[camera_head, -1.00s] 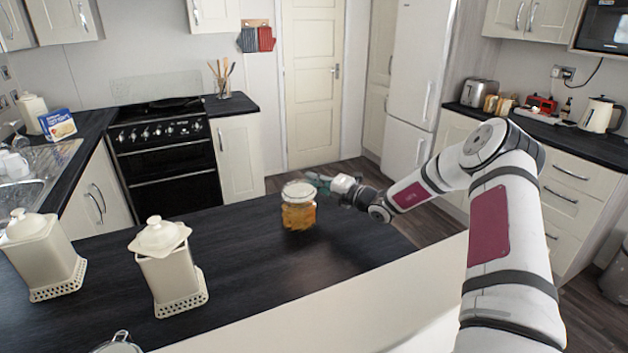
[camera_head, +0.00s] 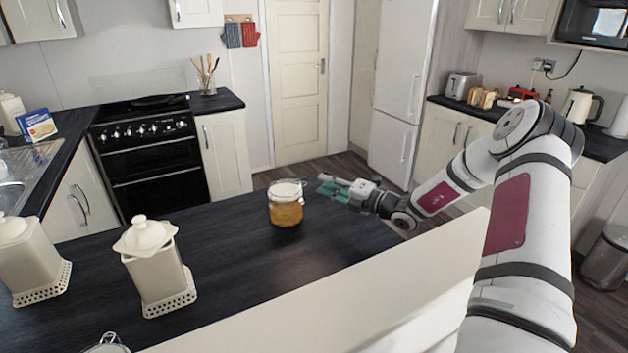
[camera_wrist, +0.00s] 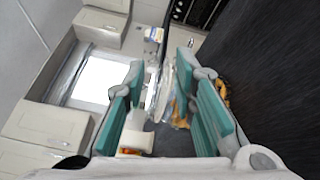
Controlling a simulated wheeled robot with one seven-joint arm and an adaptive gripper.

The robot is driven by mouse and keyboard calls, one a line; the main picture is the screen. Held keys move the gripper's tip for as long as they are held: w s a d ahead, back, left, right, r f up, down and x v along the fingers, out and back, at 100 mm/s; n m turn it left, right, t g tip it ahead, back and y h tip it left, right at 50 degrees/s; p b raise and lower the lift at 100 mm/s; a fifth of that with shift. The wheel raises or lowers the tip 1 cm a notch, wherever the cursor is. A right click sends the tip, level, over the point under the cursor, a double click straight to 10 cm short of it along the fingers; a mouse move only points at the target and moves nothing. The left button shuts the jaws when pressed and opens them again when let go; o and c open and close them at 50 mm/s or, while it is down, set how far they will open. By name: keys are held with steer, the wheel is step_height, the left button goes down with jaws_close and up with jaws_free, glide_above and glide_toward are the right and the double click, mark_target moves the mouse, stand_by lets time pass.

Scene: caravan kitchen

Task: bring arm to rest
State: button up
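My arm reaches from the right side of the head view over the dark counter. My gripper (camera_head: 334,188) is just right of the glass jar, with a small gap between them in the picture. In the wrist view my gripper (camera_wrist: 160,88) has its green-padded fingers spread apart, with nothing clamped between them. The glass jar (camera_head: 286,207) has a pale lid and orange-yellow contents and stands upright on the counter (camera_head: 235,245). In the wrist view, the jar (camera_wrist: 183,106) is partly hidden behind the right-hand finger.
Two cream lidded canisters, one nearer the middle (camera_head: 158,275) and one at the left (camera_head: 30,262), stand on the counter. A pale panel (camera_head: 400,262) edges its near side. A black stove (camera_head: 150,160) and tall fridge (camera_head: 402,95) stand behind. Floor shows beyond my gripper.

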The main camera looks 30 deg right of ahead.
steer(key=shift+v, duration=1)
